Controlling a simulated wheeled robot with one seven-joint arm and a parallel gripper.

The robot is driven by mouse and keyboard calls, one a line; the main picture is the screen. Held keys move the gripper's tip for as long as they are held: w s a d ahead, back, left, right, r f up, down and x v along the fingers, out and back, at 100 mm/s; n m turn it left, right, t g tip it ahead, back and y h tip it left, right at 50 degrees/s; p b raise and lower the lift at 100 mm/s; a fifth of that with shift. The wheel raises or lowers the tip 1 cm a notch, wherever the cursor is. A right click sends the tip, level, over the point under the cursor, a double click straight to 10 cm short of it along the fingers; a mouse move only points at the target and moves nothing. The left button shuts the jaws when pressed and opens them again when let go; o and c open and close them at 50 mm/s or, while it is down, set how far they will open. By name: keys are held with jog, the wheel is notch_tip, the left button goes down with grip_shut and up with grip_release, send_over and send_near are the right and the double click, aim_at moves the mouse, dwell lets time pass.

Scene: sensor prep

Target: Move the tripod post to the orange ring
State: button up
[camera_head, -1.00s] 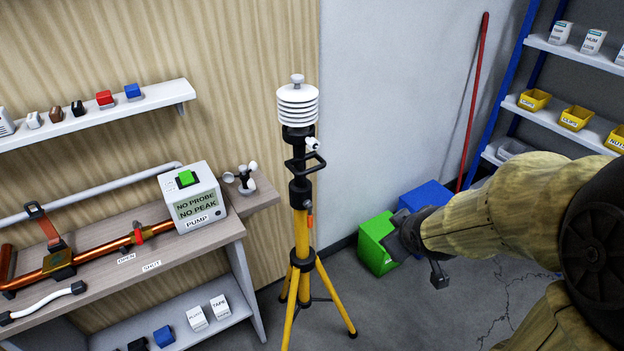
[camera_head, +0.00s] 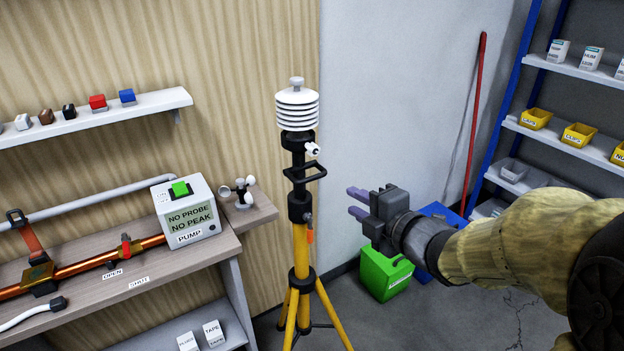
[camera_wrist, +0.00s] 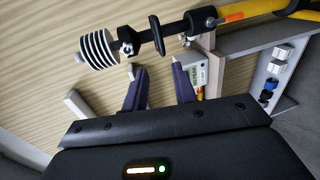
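The tripod post (camera_head: 301,236) stands upright on yellow legs, with a black upper section, a side handle (camera_head: 306,172) and a white stacked shield (camera_head: 297,108) on top. It lies sideways across the top of the wrist view (camera_wrist: 172,38). My gripper (camera_head: 357,202) is to the right of the post, pointing left toward it. Its two fingers are apart with nothing between them; they also show in the wrist view (camera_wrist: 160,86). They do not touch the post. I cannot make out an orange ring on the floor in these views.
A workbench (camera_head: 212,248) with a pump box (camera_head: 187,212) and a small anemometer (camera_head: 240,191) stands left of the post. Green (camera_head: 385,275) and blue (camera_head: 440,212) bins sit on the floor behind my gripper. A blue-framed shelf (camera_head: 560,137) is at the right.

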aim_at(313, 179)
jog(key=x, duration=1.7)
jog(key=shift+w+f, duration=0.1)
jog(key=shift+f, duration=0.05)
grip_shut()
